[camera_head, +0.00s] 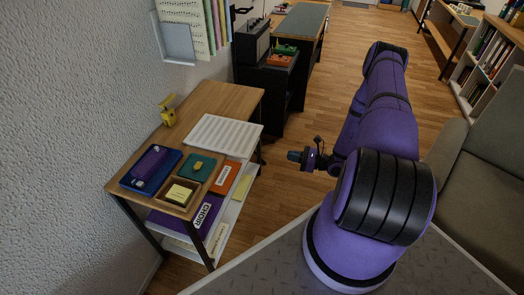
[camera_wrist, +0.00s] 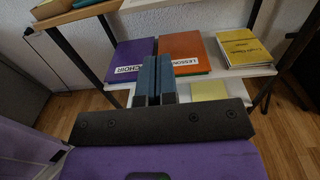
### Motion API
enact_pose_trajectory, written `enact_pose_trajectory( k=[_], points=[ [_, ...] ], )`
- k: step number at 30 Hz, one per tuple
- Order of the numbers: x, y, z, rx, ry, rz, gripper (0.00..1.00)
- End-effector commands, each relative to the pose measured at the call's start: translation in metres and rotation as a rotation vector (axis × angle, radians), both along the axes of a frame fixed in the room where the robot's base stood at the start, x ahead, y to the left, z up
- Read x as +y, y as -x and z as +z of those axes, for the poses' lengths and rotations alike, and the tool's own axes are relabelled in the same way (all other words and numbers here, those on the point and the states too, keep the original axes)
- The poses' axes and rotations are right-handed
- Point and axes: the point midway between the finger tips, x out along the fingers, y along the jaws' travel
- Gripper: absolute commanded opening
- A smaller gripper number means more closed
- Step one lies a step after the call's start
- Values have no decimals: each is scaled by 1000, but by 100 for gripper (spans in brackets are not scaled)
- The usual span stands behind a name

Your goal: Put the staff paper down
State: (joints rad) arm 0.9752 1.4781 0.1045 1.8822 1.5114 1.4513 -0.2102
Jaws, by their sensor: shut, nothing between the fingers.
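A white sheet with ruled lines, which looks like the staff paper (camera_head: 222,135), lies flat on the wooden top of the small side table (camera_head: 215,95), near its right edge. My gripper (camera_head: 291,156) is in the free space to the right of the table, apart from the sheet and pointing toward the table. In the wrist view its two blue-grey fingers (camera_wrist: 153,78) are together with nothing held, in front of the table's lower shelf. The wrist view does not clearly show the sheet.
A blue tray (camera_head: 150,169), a green notebook (camera_head: 197,166) and a wooden box (camera_head: 181,193) share the tabletop with a yellow object (camera_head: 168,111). The shelf below holds a purple CHOIR book (camera_wrist: 133,62), an orange LESSON book (camera_wrist: 185,48) and a yellow book (camera_wrist: 243,48).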

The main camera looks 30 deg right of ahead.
Motion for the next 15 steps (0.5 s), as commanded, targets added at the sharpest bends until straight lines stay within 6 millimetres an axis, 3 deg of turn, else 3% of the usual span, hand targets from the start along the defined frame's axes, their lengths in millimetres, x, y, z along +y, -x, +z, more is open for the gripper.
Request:
enact_pose_trajectory(
  k=[5, 15],
  points=[
    [10, -11, 0, 0, -1, 0, 0],
    [49, -58, 0, -1, 0, 3, 0]
  ],
)
